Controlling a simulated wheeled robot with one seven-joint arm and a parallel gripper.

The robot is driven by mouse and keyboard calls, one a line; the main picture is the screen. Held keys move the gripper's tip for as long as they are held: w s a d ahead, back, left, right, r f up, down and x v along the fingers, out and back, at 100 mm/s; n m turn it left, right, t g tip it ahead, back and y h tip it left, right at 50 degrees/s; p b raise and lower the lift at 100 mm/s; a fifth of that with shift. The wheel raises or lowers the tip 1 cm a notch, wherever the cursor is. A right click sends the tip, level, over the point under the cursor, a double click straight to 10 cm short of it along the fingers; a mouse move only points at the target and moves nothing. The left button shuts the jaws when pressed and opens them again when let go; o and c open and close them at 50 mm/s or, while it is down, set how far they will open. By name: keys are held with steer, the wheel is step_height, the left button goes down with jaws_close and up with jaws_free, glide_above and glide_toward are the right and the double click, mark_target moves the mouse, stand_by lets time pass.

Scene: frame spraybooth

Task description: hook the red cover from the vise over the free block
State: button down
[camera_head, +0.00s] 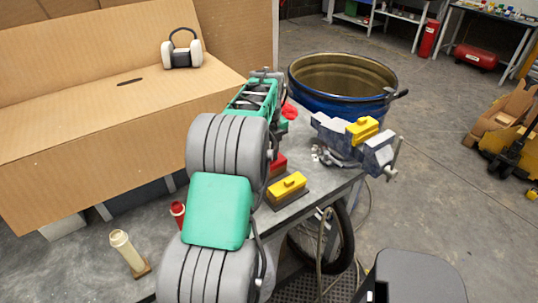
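The blue-grey vise (345,140) stands at the bench's right corner, with a yellow cover (363,128) on top of its jaws. A second yellow cover (287,184) sits on a brown block (290,197) on the bench, left of and nearer than the vise. A red piece (278,161) shows just behind it, partly hidden by my arm. Another red piece (290,111) shows at the far end of my arm, left of the vise. My gripper is mostly hidden behind my arm there; I cannot tell whether it holds that red piece. No bare block is clearly visible.
The grey bench (330,186) has small loose bits by the vise. A large blue drum (345,83) stands behind it. A pale bottle (127,250) and a red bottle (178,214) stand at left.

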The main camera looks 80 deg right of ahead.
steer(key=shift+f, duration=0.45)
steer(key=c, duration=1)
jaws_free()
steer(key=shift+r, duration=0.1)
step_height(320, 180, up, 8)
steer(key=shift+f+b, duration=0.15)
steer(key=shift+b, duration=0.35)
